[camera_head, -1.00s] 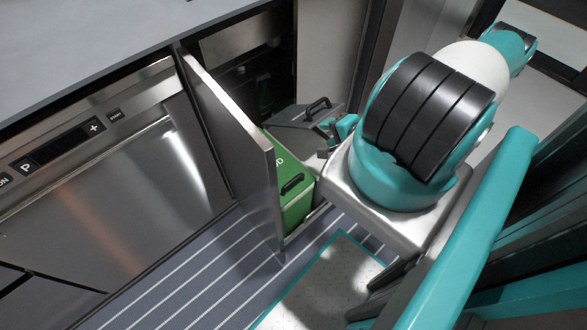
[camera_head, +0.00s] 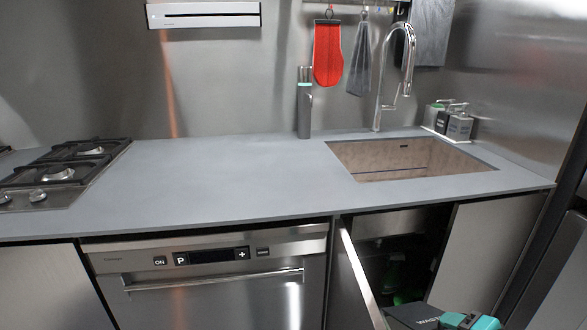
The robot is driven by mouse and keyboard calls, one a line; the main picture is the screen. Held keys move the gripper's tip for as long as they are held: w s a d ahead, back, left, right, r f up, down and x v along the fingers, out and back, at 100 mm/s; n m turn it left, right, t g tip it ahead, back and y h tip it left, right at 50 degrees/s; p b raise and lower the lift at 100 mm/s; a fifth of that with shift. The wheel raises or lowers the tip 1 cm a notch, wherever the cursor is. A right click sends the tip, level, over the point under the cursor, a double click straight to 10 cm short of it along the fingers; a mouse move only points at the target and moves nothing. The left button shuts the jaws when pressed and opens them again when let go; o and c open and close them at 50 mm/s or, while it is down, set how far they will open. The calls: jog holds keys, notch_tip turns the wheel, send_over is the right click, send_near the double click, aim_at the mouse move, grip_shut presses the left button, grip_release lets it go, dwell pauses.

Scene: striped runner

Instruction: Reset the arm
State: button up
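The teal end of my gripper (camera_head: 468,321) shows at the bottom edge, right of centre, in front of the open cabinet under the sink. Most of my arm is below the picture.
The cabinet door (camera_head: 358,280) stands open, left of the gripper. The grey worktop (camera_head: 225,180) above is mostly clear, with a sink (camera_head: 405,160) and tap (camera_head: 400,75) at right and a hob (camera_head: 65,170) at left. A dishwasher (camera_head: 215,290) is below.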

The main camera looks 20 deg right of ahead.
jog(key=w+a+r+n+g+y+p, duration=0.2)
jog(key=w+a+r+n+g+y, duration=0.25)
jog(key=a+r+n, duration=0.5)
jog(key=s+a+r+n+g+p, duration=0.1)
jog(key=s+a+r+n+g, duration=0.1)
jog(key=a+r, duration=0.6)
jog(key=s+a+r+n+g+h+p, duration=0.1)
jog(key=s+a+r+n+g+p, duration=0.1)
jog(key=a+r+n, duration=0.5)
notch_tip(320, 180, up, 5)
jog(key=s+g, duration=0.1)
jog(key=g, duration=0.1)
jog(key=shift+a+r+g, duration=0.15)
jog(key=shift+a+g, duration=0.2)
jog(key=shift+a, duration=0.05)
jog(key=s+a+r, duration=0.1)
jog(key=s+r, duration=0.1)
jog(key=s+a+r+n+h+p, duration=0.1)
jog(key=s+r, duration=0.1)
jog(key=s+a+r+n+h, duration=0.1)
jog(key=s+r, duration=0.1)
jog(key=shift+s+a+r+n, duration=0.1)
jog(key=shift+s+r+n, duration=0.15)
jog(key=shift+s+r, duration=0.1)
jog(key=shift+c, duration=0.5)
jog(key=shift+s+a+r, duration=0.1)
jog(key=shift+s+r, duration=0.05)
jog(key=shift+s, duration=0.05)
jog(key=c, duration=0.3)
grip_shut()
